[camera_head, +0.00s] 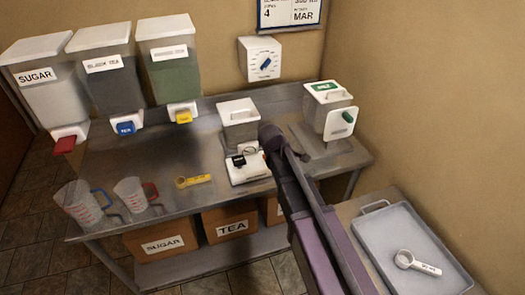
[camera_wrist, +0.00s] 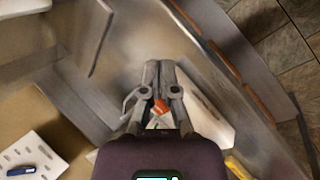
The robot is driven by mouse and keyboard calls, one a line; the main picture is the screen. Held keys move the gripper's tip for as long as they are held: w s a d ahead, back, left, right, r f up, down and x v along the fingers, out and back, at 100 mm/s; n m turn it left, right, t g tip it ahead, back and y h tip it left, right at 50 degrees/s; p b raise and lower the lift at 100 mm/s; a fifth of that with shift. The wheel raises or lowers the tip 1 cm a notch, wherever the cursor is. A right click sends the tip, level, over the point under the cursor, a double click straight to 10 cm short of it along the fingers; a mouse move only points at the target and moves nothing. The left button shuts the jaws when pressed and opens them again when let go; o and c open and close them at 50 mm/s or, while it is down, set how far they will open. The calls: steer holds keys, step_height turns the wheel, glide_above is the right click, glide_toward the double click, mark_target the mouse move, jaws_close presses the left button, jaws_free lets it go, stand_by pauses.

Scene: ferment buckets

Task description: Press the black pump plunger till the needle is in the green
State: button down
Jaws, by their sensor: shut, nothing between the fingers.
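A white device (camera_head: 250,174) stands on the metal bench in front of a lidded bucket (camera_head: 239,132). A small black part (camera_head: 238,160) sits on its left; I cannot tell if this is the pump plunger. No needle or green zone is readable on it. My arm reaches in from the lower right, its dark end just right of the bucket; the fingertips are not clear in the head view. In the wrist view my gripper (camera_wrist: 159,70) is shut and empty. A small orange-red patch (camera_wrist: 160,106) shows between its finger linkages, over a white surface (camera_wrist: 205,115).
Three bins stand at the back left, with measuring jugs (camera_head: 132,192) and a yellow scoop (camera_head: 193,181) in front. A green-labelled container (camera_head: 325,100) stands right of my arm. A tray (camera_head: 425,270) with a scoop lies lower right. A blue-knob dial (camera_head: 264,62) hangs behind.

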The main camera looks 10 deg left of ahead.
steer(key=s+d+f+m+g+y, duration=0.1)
steer(key=s+d+m+g+y, duration=0.1)
steer(key=s+d+m, duration=0.5)
steer(key=s+d+f+m+g+y, duration=0.1)
steer(key=s+d+m, duration=0.6)
steer(key=d, duration=0.9)
steer(key=shift+s+d+f+g+y, duration=0.25)
steer(key=shift+s+d+g+y, duration=0.25)
steer(key=shift+g, duration=0.3)
steer(key=shift+a, duration=0.2)
